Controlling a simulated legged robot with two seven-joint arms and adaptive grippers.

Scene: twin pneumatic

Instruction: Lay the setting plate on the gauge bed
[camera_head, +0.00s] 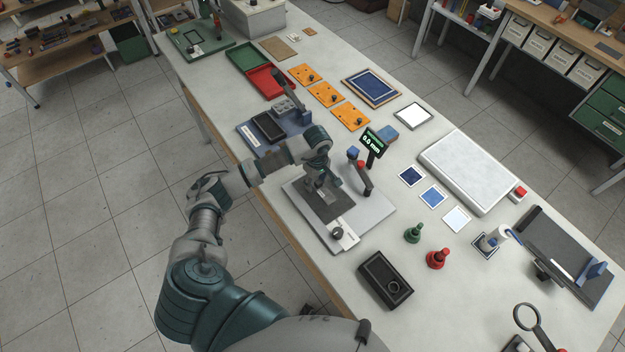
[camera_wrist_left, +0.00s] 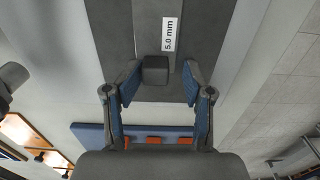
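The setting plate (camera_wrist_left: 183,72), a grey slab marked "5.0 mm" with a dark block-shaped knob (camera_wrist_left: 155,69), shows in the left wrist view. It appears to lie on the darker gauge bed (camera_wrist_left: 112,40); the exact contact is hidden. In the head view the bed (camera_head: 334,211) is a dark surface on a light grey base. My left gripper (camera_head: 322,190) is low over it. In the left wrist view the gripper (camera_wrist_left: 160,80) is open, its blue-padded fingers on either side of the knob with gaps. My right gripper is not in view.
A display with green digits (camera_head: 373,140) and a red-tipped lever (camera_head: 361,175) stand beside the bed. A blue fixture (camera_head: 253,137) is to its left. A black tray (camera_head: 386,280) and green and red knobbed pieces (camera_head: 414,234) are to its right.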

